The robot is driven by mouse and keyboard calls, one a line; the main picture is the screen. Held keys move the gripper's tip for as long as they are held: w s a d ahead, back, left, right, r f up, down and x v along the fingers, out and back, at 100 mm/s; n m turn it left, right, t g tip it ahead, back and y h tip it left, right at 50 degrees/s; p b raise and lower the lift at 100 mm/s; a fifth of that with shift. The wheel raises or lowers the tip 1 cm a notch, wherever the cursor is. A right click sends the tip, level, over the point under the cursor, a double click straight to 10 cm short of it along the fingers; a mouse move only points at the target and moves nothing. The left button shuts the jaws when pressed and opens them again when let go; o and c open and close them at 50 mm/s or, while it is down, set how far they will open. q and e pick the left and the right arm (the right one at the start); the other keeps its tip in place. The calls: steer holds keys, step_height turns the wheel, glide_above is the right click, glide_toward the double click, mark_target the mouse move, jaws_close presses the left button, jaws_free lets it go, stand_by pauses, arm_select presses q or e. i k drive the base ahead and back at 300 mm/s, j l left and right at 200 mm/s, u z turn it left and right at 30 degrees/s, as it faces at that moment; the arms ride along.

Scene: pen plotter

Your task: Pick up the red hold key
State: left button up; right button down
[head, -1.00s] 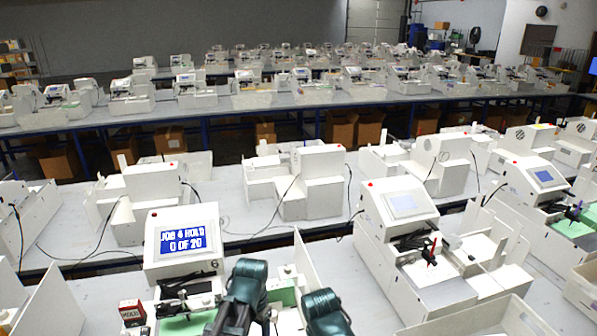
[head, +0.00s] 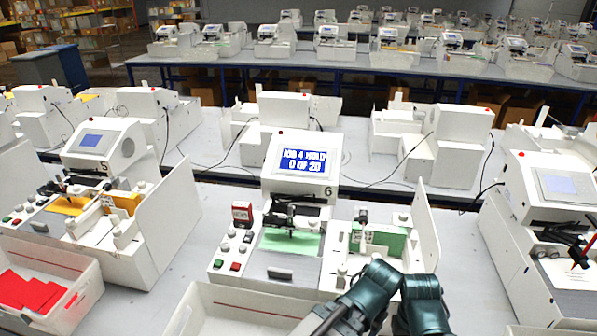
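A small red block with a white label (head: 242,213), which looks like the red hold key, stands upright at the left of the plotter numbered 6 (head: 303,160). The plotter's screen reads job 4 hold, 0 of 20. The label on the block is too small to read surely. Dark green parts of my two arms show at the bottom, right of centre, in front of the plotter's right side. No gripper fingers show, and neither arm is at the red block.
Round knobs and a green and a red button (head: 234,267) lie in front of the block. A green sheet (head: 290,243) lies in the plotter. An open white bin (head: 200,312) is in front. Plotter 5 (head: 97,150) stands left, beside a bin of red cards (head: 85,262).

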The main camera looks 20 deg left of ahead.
mark_target(241, 211)
steer(key=u, duration=1.3)
steer(key=k, duration=0.6)
steer(key=j+z, duration=0.1)
steer(key=z, duration=1.6)
steer(key=j, duration=2.25)
